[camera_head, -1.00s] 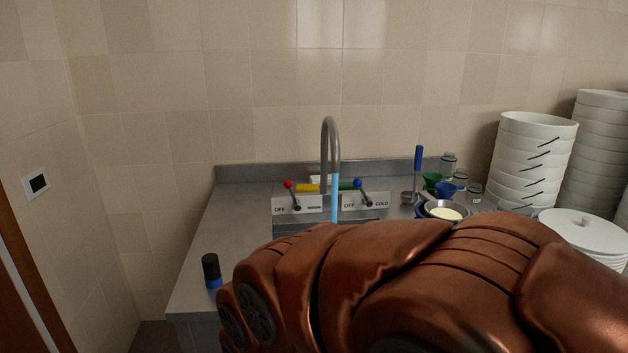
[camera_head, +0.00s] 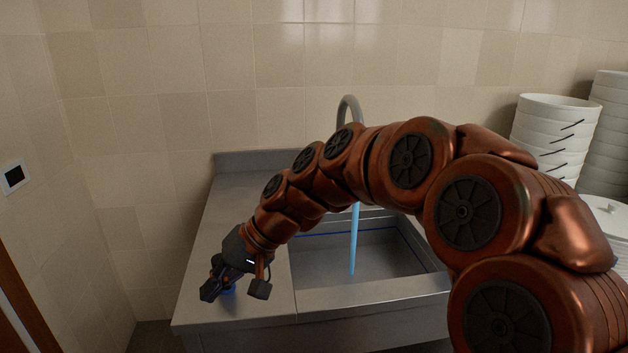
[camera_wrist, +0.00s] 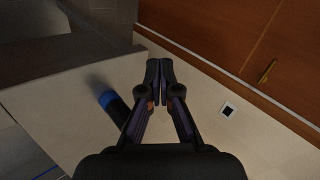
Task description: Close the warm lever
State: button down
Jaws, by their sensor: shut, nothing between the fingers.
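The warm lever is hidden in the head view now, behind my arm. Blue water (camera_head: 354,240) runs from the curved tap (camera_head: 350,103) into the sink basin (camera_head: 400,262). My gripper (camera_head: 212,290) is over the front left of the steel counter, well to the left of the tap. In the wrist view its two fingertips (camera_wrist: 160,68) are together, with nothing between them. The wrist view does not show the lever.
A black and blue bottle (camera_wrist: 116,108) is beside my fingers on the counter, mostly hidden in the head view. Stacked white bowls (camera_head: 553,130) stand at right. A tiled wall rises behind. A small dark panel (camera_head: 14,177) is on the left wall.

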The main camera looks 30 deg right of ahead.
jog(key=w+d+r+m+t+y+b, duration=0.1)
jog(key=w+d+r+m+t+b, duration=0.2)
jog(key=w+d, duration=0.65)
jog(key=w+d+r+m+t, duration=0.1)
jog(key=w+d+m+t, duration=0.3)
jog(key=w+d, duration=0.55)
jog(key=w+d+f+m+t+h+b, duration=0.1)
jog(key=d+f+m+t+h, duration=0.15)
jog(key=d, duration=1.15)
jog(key=w+d+f+m+t+h+b, duration=0.1)
jog(key=d+m+t+h, duration=0.25)
jog(key=d, duration=0.95)
jog(key=w+a+p, duration=0.1)
jog(key=w+a, duration=0.4)
jog(key=w, duration=0.7)
jog(key=shift+f+n+t+p, duration=0.3)
jog(key=shift+f+t+p, duration=0.1)
